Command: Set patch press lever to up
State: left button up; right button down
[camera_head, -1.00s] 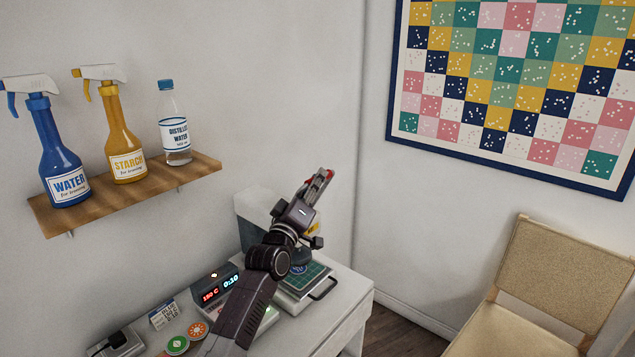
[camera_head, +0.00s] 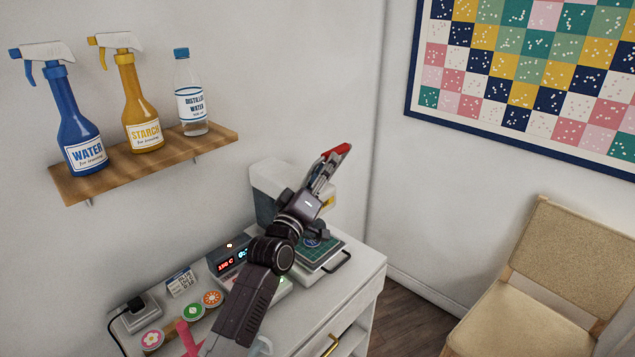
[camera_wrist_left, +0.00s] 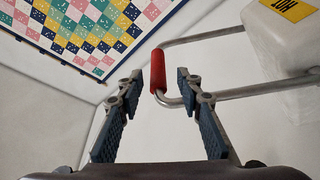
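The patch press stands on the white cabinet. Its white upper body (camera_head: 268,178) and green gridded bed (camera_head: 325,248) show behind my left arm. The press lever has a red grip (camera_head: 338,150) on bent metal rods, raised above the press in the head view. My left gripper (camera_head: 323,168) reaches up to the lever. In the left wrist view the red grip (camera_wrist_left: 158,70) lies between the open fingertips of my left gripper (camera_wrist_left: 160,77), with a gap on each side. The arm hides part of the press. My right gripper is not in view.
A control box (camera_head: 226,262) with a lit display stands left of the press. A wall shelf (camera_head: 85,188) holds two spray bottles and a water bottle. A power adapter (camera_head: 135,316) and round badges (camera_head: 212,299) lie at left. A chair (camera_head: 520,305) stands at right.

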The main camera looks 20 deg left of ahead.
pick_arm(q)
jog(key=s, duration=0.6)
jog(key=shift+s+f, duration=0.35)
jog(key=shift+f, duration=0.05)
